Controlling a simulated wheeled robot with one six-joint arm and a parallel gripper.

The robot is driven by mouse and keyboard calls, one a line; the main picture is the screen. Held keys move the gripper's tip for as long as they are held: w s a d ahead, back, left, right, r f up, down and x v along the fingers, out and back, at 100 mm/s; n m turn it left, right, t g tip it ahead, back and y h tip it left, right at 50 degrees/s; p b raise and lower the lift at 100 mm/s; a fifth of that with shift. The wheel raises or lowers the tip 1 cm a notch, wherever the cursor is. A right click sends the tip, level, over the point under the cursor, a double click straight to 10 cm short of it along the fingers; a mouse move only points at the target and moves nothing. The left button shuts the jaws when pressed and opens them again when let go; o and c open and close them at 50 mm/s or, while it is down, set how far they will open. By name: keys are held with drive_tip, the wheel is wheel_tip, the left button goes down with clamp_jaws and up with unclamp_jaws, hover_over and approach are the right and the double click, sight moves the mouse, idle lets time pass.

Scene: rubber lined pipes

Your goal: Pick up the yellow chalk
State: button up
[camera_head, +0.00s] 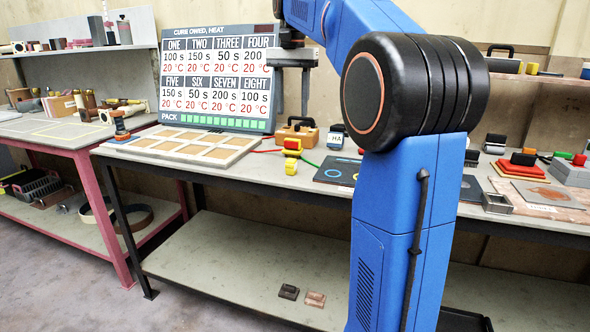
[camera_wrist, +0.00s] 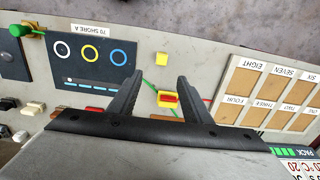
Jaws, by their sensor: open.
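A small plain yellow block (camera_head: 291,167), which looks like the yellow chalk, sits near the front edge of the bench, right of the framed board. In the wrist view the yellow block (camera_wrist: 161,59) lies just beyond the fingertips, in line with the gap between them. Behind it stands a yellow piece with a red top (camera_head: 292,146), which shows between the fingers in the wrist view (camera_wrist: 168,99). My gripper (camera_head: 290,98) is open and empty, above the bench. Its two dark fingers (camera_wrist: 160,76) point down, apart from both pieces.
The framed board of tan squares (camera_head: 190,146) lies to the left, before the cure sign (camera_head: 216,80). A dark mat with coloured rings (camera_head: 338,171) lies to the right. A tan handled case (camera_head: 296,132) stands behind. Bare bench surrounds the yellow block.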

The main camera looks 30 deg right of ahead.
hover_over(291, 160)
drive_tip(key=f, duration=1.1)
drive_tip(key=shift+s+d+f, duration=0.15)
drive_tip(key=shift+d+f, duration=0.2)
drive_tip(key=shift+w+a+f, duration=0.1)
drive_tip(key=shift+w+f, duration=0.05)
drive_tip(key=shift+f, duration=1.25)
drive_tip(key=shift+w+a+f, duration=0.1)
drive_tip(key=shift+f, duration=1.25)
drive_tip(key=shift+c, duration=0.4)
clamp_jaws()
drive_tip(key=shift+r, duration=0.15)
